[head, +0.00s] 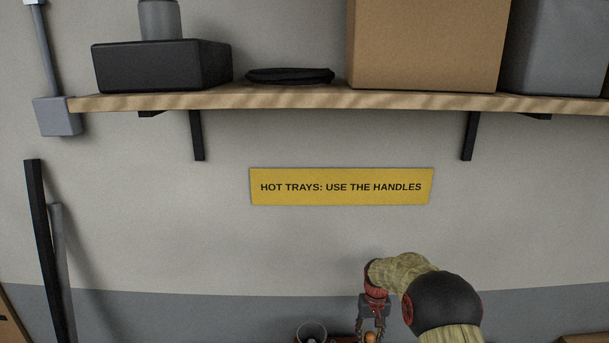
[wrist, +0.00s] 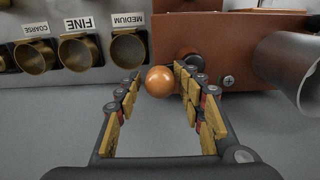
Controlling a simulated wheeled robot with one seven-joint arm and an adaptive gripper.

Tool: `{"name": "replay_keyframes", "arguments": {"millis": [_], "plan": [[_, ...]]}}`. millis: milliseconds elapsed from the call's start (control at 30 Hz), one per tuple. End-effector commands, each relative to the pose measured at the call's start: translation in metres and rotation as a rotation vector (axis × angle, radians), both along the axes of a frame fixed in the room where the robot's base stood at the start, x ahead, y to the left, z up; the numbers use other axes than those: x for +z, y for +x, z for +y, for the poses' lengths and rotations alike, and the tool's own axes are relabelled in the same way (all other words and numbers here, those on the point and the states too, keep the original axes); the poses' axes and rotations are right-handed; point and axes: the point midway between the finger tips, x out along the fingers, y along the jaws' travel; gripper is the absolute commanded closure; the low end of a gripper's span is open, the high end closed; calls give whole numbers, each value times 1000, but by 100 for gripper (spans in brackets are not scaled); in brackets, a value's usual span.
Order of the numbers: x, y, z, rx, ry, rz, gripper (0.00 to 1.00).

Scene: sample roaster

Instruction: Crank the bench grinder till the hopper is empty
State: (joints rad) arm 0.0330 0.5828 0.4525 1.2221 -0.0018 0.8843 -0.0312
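The bench grinder shows in the wrist view as a red-brown body (wrist: 222,45), only partly in frame. A round orange-brown knob (wrist: 160,81), seemingly the crank's, stands in front of it. My gripper (wrist: 158,72) is open, with the knob between its fingertips. A narrow gap shows on the knob's left; the right finger is very close to it, and I cannot tell if they touch. In the head view, my gripper (head: 372,328) points down around the knob (head: 371,337) at the bottom edge. A clear round cup (head: 311,332), perhaps the hopper, is beside it; its contents are unclear.
Brass-rimmed round openings (wrist: 128,50) labelled coarse, fine and medium line a grey panel at left in the wrist view. A grey metal cone (wrist: 288,68) is at right. A wooden shelf (head: 270,101) with boxes hangs above a yellow sign (head: 341,187).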

Motion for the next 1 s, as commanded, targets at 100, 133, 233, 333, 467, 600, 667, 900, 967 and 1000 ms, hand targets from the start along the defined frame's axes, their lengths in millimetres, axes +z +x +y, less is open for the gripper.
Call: {"name": "replay_keyframes", "arguments": {"millis": [100, 133, 233, 333, 467, 600, 667, 900, 967, 1000], "plan": [[0, 0, 1, 0, 1, 1, 54], [0, 0, 1, 0, 1, 1, 54], [0, 0, 1, 0, 1, 0, 54], [0, 0, 1, 0, 1, 0, 54], [0, 0, 1, 0, 1, 0, 54], [2, 0, 1, 0, 1, -1, 54], [5, 1, 1, 0, 1, -1, 54], [26, 1, 1, 0, 1, -2, 54], [32, 1, 1, 0, 1, -2, 54], [35, 1, 1, 0, 1, -2, 54]]}}
